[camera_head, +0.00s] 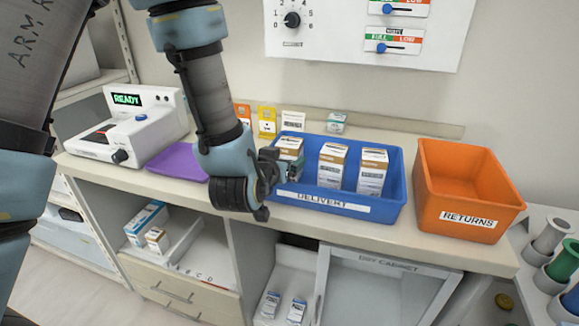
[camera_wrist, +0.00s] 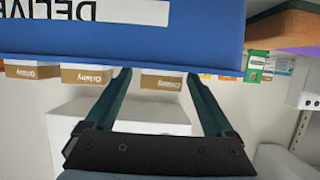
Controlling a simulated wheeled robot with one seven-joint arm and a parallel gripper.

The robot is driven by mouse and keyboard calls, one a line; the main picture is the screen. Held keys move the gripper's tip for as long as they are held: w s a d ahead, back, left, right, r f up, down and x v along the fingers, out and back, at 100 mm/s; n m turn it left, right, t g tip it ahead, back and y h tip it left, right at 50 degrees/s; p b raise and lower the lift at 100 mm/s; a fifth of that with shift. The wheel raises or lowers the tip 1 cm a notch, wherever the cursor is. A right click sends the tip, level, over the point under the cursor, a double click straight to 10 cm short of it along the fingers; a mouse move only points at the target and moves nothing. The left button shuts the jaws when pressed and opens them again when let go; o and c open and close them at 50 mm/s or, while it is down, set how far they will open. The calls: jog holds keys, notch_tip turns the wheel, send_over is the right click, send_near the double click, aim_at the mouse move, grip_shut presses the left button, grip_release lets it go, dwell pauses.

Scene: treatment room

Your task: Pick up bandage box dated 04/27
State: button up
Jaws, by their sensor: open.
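Three white boxes with brown tops stand upright in the blue tray labelled DELIVERY (camera_head: 395,200): a left one (camera_head: 289,147), a middle one (camera_head: 332,165) and a right one (camera_head: 372,172). Their dates are too small to read, so I cannot tell which says 04/27. My gripper (camera_head: 268,170) is at the tray's left front, close to the left box. In the wrist view, which is upside down, my open gripper (camera_wrist: 158,78) has a brown-banded box (camera_wrist: 162,81) lined up between its fingers. Nothing is held. Two more brown-banded boxes (camera_wrist: 87,77) (camera_wrist: 32,72) show beside it.
An orange RETURNS bin (camera_head: 470,185) stands right of the tray. A purple pad (camera_head: 180,160) and a white machine reading READY (camera_head: 130,125) are at left. Small boxes, one yellow (camera_head: 266,120), stand behind the tray. A wall panel (camera_head: 350,30) is above.

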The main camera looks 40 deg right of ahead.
jog(key=shift+f+p+x, duration=0.15)
jog(key=shift+p+x, duration=0.6)
jog(key=shift+x, duration=0.9)
jog(key=shift+f+p+x, duration=0.1)
jog(key=shift+p+x, duration=0.65)
jog(key=shift+x, duration=0.95)
jog(key=shift+w+a, duration=0.1)
jog(key=shift+a, duration=0.1)
jog(key=c, duration=1.2)
jog(key=shift+r, duration=0.15)
